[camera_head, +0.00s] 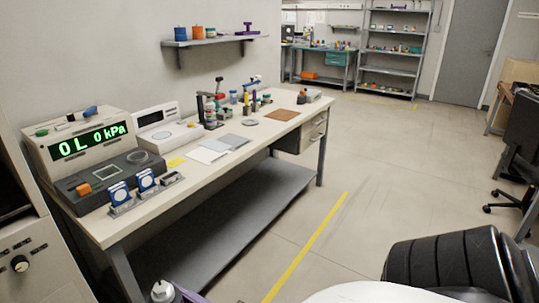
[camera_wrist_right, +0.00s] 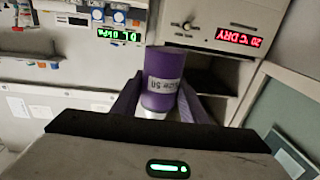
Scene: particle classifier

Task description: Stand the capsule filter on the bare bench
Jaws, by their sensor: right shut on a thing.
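My right gripper (camera_wrist_right: 155,108) is shut on a purple cylinder with a white label and a pale end, which I take to be the capsule filter (camera_wrist_right: 163,72). Its purple fingers press on both sides of it. In the head view only a pale knobbed top of the held thing (camera_head: 163,291) shows at the bottom edge, beside a purple finger. It is in front of the bench, apart from the top. The long bench (camera_head: 115,231) has a pale top with bare patches along the front edge. My left gripper is out of view.
A pressure meter (camera_head: 92,140) reading 0 kPa, two blue-and-white round items (camera_head: 119,193) and a white balance (camera_head: 165,130) occupy the bench's left end. Grey and white sheets (camera_head: 208,154), bottles and a brown mat (camera_head: 281,114) lie farther along. A cabinet (camera_head: 22,255) stands at left.

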